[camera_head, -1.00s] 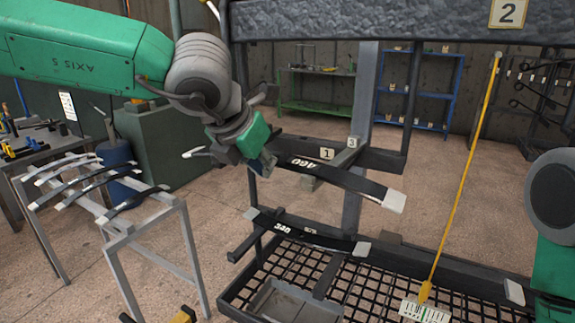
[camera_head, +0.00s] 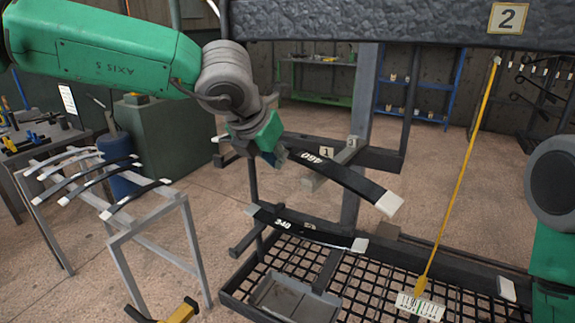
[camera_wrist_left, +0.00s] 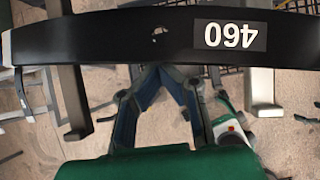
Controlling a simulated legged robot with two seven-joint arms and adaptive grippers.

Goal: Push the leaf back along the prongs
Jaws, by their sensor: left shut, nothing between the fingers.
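The black spring leaf marked 460 (camera_head: 352,181), with pale ends, lies across the upper prongs of the rack. Two prongs (camera_wrist_left: 74,100) and (camera_wrist_left: 262,90) show on either side of the fingers.
A leaf marked 340 (camera_head: 310,232) lies on lower prongs. Below are a mesh shelf (camera_head: 375,287) and a grey bin (camera_head: 293,299). A yellow rod (camera_head: 460,165) hangs at right. A stand with several leaves (camera_head: 112,232) is at left.

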